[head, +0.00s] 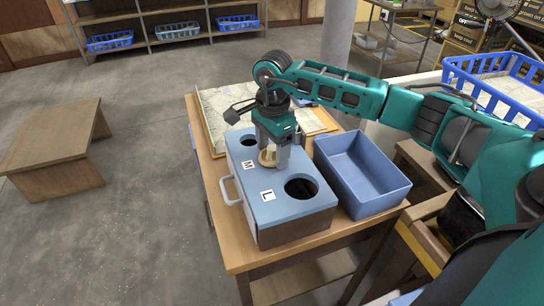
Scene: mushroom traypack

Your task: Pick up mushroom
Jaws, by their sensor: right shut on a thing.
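A pale tan mushroom (267,157) is between the fingers of my right gripper (270,158), which is shut on it. The gripper points down over the blue top of a sorting box (240,166), between the hole marked M (249,142) and the hole marked L (301,187). I cannot tell whether the mushroom touches the box top. My left gripper is not in view.
The box stands on a wooden table (214,178). An empty blue bin (363,171) is right of the box. A flat tray or board (215,108) lies behind it. A blue basket (500,85) is at the right. Open floor lies to the left, with a low wooden table (55,135).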

